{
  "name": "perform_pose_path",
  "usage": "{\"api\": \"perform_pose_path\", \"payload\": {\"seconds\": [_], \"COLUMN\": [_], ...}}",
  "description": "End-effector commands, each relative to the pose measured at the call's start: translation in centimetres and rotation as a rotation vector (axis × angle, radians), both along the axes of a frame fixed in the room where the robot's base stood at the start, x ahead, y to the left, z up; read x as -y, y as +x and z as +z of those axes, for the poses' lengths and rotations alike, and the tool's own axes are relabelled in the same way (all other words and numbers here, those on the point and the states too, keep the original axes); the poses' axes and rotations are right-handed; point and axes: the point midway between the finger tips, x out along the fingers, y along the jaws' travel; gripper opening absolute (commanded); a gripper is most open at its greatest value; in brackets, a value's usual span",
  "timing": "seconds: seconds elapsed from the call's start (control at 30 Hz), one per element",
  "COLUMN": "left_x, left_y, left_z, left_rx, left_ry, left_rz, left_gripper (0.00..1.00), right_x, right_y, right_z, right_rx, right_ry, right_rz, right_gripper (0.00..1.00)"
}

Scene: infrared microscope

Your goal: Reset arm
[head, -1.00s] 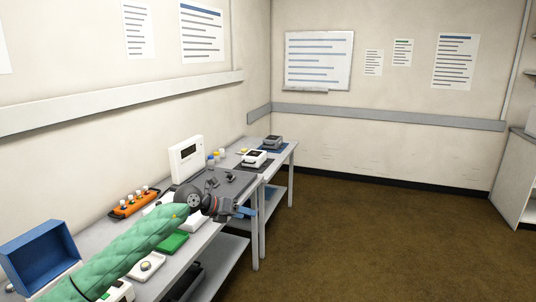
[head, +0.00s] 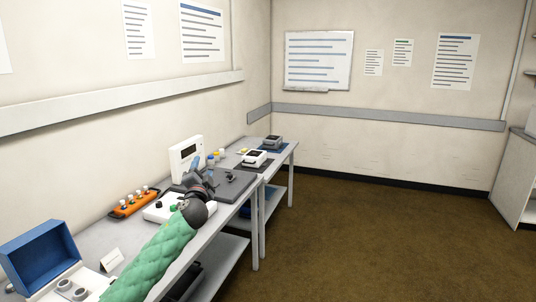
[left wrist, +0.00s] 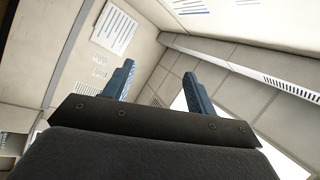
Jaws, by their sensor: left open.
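My left arm, in a green quilted sleeve, comes in from the bottom left of the head view and reaches over the front of the bench. My left gripper (head: 196,167) points upward near the white device with a screen. In the left wrist view the left gripper (left wrist: 158,70) shows two blue fingers spread apart with nothing between them. Behind them are only walls, posters and ceiling. My right gripper is in neither view.
The bench holds an open blue box (head: 40,255), an orange rack (head: 134,204), a white screen device (head: 186,155) and a dark plate (head: 233,184). Two small instruments (head: 254,158) (head: 273,142) stand farther back. The brown floor (head: 370,240) to the right is clear.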

Motion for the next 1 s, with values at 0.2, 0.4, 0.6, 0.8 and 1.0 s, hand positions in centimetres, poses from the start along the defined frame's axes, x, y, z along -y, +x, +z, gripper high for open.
{"api": "perform_pose_path", "payload": {"seconds": [0.2, 0.4, 0.6, 0.8, 1.0], "left_x": [-1.9, -1.6, -0.2, 1.4, 2.5], "left_y": [-2.6, -7.3, -13.6, -20.3, -27.6], "left_z": [-13.6, -25.1, -35.3, -43.8, -51.0], "left_rx": [-0.354, -0.638, -0.878, -1.046, -1.17], "left_ry": [-0.279, -0.459, -0.606, -0.724, -0.814], "left_rz": [0.114, 0.171, 0.197, 0.201, 0.228], "left_gripper": [0.57, 0.57, 0.57, 0.57, 0.57], "right_x": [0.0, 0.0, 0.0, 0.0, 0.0], "right_y": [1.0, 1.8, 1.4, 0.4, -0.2], "right_z": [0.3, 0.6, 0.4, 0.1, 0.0], "right_rx": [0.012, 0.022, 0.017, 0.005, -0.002], "right_ry": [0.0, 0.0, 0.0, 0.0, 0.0], "right_rz": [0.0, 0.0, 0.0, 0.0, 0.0], "right_gripper": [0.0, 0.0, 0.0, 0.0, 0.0]}}
